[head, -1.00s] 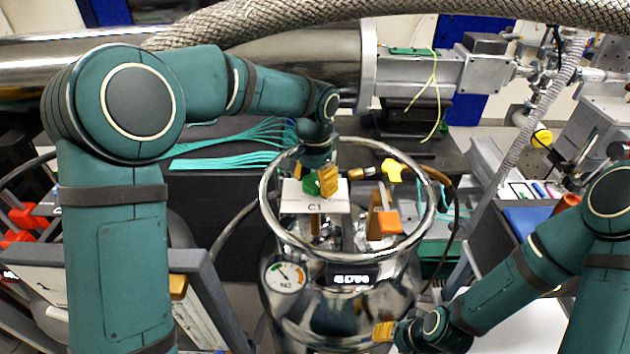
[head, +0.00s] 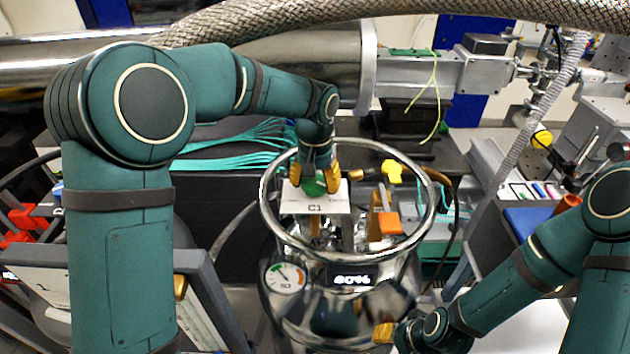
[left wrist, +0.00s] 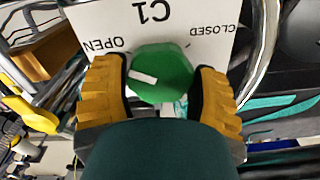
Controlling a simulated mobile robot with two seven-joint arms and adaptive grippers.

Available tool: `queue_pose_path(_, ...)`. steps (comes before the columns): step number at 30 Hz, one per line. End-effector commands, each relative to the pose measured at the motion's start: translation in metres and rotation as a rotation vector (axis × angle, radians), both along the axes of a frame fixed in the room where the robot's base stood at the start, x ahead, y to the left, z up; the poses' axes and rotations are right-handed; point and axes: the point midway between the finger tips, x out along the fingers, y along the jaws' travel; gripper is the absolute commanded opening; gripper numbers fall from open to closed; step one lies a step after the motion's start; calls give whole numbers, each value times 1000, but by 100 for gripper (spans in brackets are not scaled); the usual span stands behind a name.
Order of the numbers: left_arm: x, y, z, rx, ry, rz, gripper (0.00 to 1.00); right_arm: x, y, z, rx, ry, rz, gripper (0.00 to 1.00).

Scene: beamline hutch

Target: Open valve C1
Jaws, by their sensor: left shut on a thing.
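The green knob of valve C1 (head: 315,186) sits over a white plate (head: 315,207) marked C1, inside the ring on top of the steel dewar. In the left wrist view the green knob (left wrist: 160,73) carries a white mark pointing toward the left, on the side of the word OPEN on the plate (left wrist: 185,22). My left gripper (head: 315,180) is shut on the knob; its yellow fingers (left wrist: 163,90) stand on either side of it. My right gripper (head: 384,332) is low in front of the dewar; whether it is open cannot be told.
The steel ring (head: 427,215) surrounds the valve area. An orange block (head: 389,223) and a yellow handle (head: 392,171) stand right of the plate. A round gauge (head: 286,275) and a display (head: 351,279) are on the dewar's front.

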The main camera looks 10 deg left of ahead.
Motion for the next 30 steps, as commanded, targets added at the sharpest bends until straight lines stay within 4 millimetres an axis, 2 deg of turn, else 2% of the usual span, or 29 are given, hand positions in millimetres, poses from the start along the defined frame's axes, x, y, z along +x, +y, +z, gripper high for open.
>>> queue_pose_path(9, 1, 0, 1, -1, -4, 1, 27, 0, 0, 0, 0, 0, 0, 47)
queue_pose_path(10, 1, 0, 1, -1, -4, 1, 76, 0, 0, 0, 0, 0, 0, 47)
queue_pose_path(12, 1, 0, 1, -1, -4, 0, 96, 0, 0, 0, 0, 0, 0, 47)
queue_pose_path(23, 0, 0, 3, 0, -2, 0, 96, 0, 0, 0, 0, 0, 0, 47)
queue_pose_path(26, 1, 0, 12, -1, -3, 1, 96, 0, 0, 0, 0, 0, 0, 47)
queue_pose_path(30, 1, 0, 36, -1, -5, 1, 96, 0, 0, 0, 0, 0, 0, 47)
